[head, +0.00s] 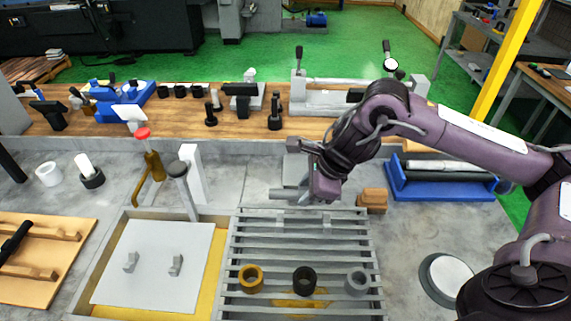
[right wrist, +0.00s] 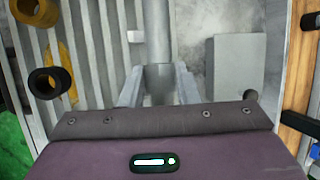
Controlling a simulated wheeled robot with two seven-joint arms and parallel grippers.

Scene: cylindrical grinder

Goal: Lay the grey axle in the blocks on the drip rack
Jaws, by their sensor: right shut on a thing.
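My right gripper (head: 308,192) is over the back part of the slatted drip rack (head: 232,262). It is shut on the grey axle (head: 283,193), which sticks out to the left of the jaws and lies roughly level. In the right wrist view the axle (right wrist: 158,35) runs up from between the two fingers (right wrist: 160,82). A small pale block (right wrist: 135,37) shows beside the axle over the slats. My left gripper is out of view.
Brass (head: 250,279), black (head: 304,281) and grey (head: 357,282) rings stand on the rack's front part. A wooden block (head: 373,200) and blue cradle (head: 440,184) are to the right.

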